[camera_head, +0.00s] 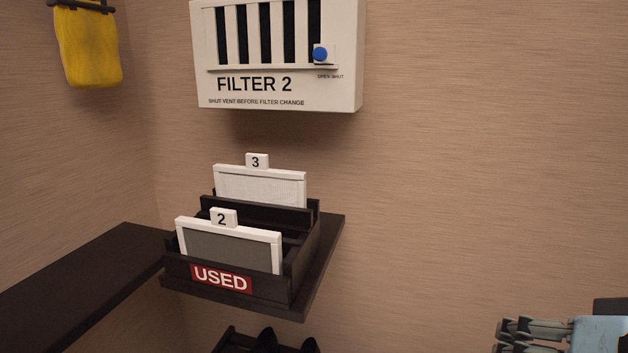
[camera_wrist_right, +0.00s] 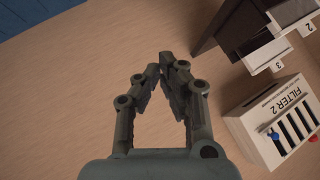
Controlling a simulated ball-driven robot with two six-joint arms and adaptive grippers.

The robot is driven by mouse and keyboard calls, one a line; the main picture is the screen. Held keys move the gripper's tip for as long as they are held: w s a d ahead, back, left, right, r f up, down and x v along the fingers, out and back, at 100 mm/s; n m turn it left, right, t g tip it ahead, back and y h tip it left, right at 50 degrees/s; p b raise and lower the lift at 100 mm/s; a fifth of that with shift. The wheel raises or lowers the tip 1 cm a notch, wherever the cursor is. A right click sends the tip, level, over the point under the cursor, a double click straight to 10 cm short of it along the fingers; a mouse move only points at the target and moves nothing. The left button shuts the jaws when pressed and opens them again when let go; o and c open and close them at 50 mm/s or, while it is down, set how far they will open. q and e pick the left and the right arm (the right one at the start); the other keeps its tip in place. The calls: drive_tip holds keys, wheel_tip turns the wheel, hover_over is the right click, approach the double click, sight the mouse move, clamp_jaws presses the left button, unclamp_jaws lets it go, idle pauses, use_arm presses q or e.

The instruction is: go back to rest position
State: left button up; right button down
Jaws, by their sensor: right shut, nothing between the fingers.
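My right gripper (camera_head: 499,336) is at the lower right corner of the head view, partly cut off by the frame edge. In the right wrist view its fingertips (camera_wrist_right: 166,68) are together with nothing between them. It is apart from the filter box and the rack, in front of bare wall. My left gripper is not in view.
A black rack marked USED (camera_head: 293,272) holds filter 2 (camera_head: 230,247) and filter 3 (camera_head: 260,187) on a dark shelf (camera_head: 325,259). The FILTER 2 box (camera_head: 340,85) with a blue knob (camera_head: 320,54) hangs above. A yellow cloth (camera_head: 88,48) hangs left. The right wall is clear.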

drive_tip(key=s+d+f+n+g+h, duration=0.2)
drive_tip(key=s+d+f+g, duration=0.15)
drive_tip(key=s, duration=0.35)
drive_tip(key=s+d+f+n+g+h, duration=0.2)
drive_tip(key=s+f+n, duration=0.15)
drive_tip(key=s, duration=0.35)
wheel_tip(320, 180, down, 33)
drive_tip(key=s+d+g+b, duration=0.1)
drive_tip(key=d+g+b, duration=0.1)
drive_tip(key=b, duration=0.6)
use_arm(q)
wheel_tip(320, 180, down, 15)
drive_tip(key=b, duration=0.7)
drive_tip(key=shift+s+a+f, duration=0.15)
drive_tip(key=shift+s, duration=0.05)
use_arm(e)
drive_tip(key=s+f, duration=0.9)
drive_tip(key=f, duration=0.3)
drive_tip(key=s+d+f+g, duration=0.1)
drive_tip(key=s+f, duration=0.9)
drive_tip(key=f, duration=0.3)
drive_tip(key=shift+s+d+f+m, duration=0.2)
drive_tip(key=shift+f+m, duration=0.1)
drive_tip(key=shift+m, duration=0.15)
